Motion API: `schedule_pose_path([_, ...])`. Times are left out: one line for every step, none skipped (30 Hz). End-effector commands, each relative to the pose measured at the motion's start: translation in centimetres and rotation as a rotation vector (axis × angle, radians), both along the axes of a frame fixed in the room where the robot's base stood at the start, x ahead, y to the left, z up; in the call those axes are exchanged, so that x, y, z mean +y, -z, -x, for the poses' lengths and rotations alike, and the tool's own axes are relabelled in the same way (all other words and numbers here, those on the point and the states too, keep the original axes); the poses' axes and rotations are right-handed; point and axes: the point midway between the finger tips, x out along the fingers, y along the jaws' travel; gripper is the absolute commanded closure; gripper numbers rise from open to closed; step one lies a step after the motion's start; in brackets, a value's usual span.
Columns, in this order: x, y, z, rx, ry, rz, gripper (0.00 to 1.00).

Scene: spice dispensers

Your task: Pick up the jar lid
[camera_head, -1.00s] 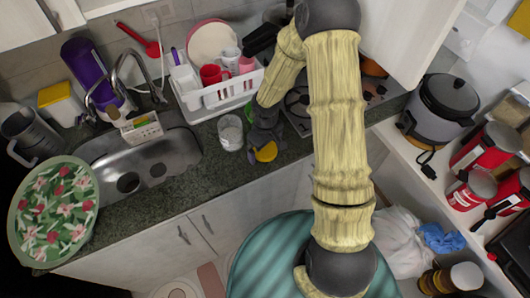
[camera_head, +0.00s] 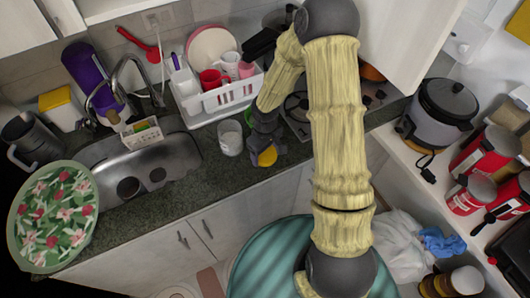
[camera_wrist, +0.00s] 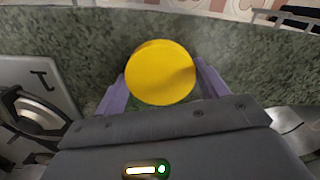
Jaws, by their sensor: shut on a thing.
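The jar lid is a round yellow disc. In the wrist view the lid (camera_wrist: 160,72) sits between the two purple fingers of my gripper (camera_wrist: 160,88), which is shut on its sides. In the head view the lid (camera_head: 267,157) shows at the end of my gripper (camera_head: 266,148), over the dark green counter near its front edge. I cannot tell whether the lid is touching the counter or just above it. A clear glass jar (camera_head: 230,138) stands on the counter just left of my gripper.
A white dish rack (camera_head: 222,99) with cups and plates stands behind the jar. The sink (camera_head: 150,175) is to the left. A stove (camera_head: 297,108) is to the right, partly behind my arm. The counter (camera_head: 215,180) in front of the jar is clear.

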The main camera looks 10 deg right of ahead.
Motion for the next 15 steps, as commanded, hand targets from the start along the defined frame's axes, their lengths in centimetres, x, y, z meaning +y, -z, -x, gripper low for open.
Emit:
schedule_pose_path([0.0, -0.3, 0.0, 0.0, 0.0, 0.0, 0.49])
schedule_pose_path([0.0, -0.5, 0.0, 0.0, 0.0, 0.0, 0.49])
schedule_pose_path([0.0, -0.8, 0.0, -0.001, 0.0, 0.001, 0.49])
schedule_pose_path([0.0, -1.1, 0.0, -0.001, 0.0, 0.0, 0.49])
schedule_pose_path([0.0, -1.4, 0.0, -0.001, 0.001, 0.0, 0.49])
schedule_pose_path([0.0, -1.8, 0.0, -0.001, 0.001, 0.0, 0.49])
schedule_pose_path([0.0, -2.2, 0.0, -0.001, 0.001, 0.0, 0.49])
schedule_pose_path([0.0, -2.7, 0.0, -0.001, 0.001, 0.0, 0.49])
schedule_pose_path([0.0, -3.3, 0.0, -0.001, 0.001, 0.0, 0.49])
schedule_pose_path([0.0, -3.7, 0.0, -0.001, 0.0, 0.0, 0.49])
schedule_pose_path([0.0, -4.2, 0.0, -0.001, 0.0, 0.0, 0.49])
schedule_pose_path([0.0, -4.9, 0.0, -0.001, 0.0, 0.0, 0.49])
schedule_pose_path([0.0, -5.4, 0.0, -0.001, 0.001, 0.001, 0.49])
schedule_pose_path([0.0, -5.9, 0.0, -0.001, 0.001, 0.001, 0.49])
schedule_pose_path([0.0, -6.5, 0.0, -0.001, 0.001, 0.001, 0.49])
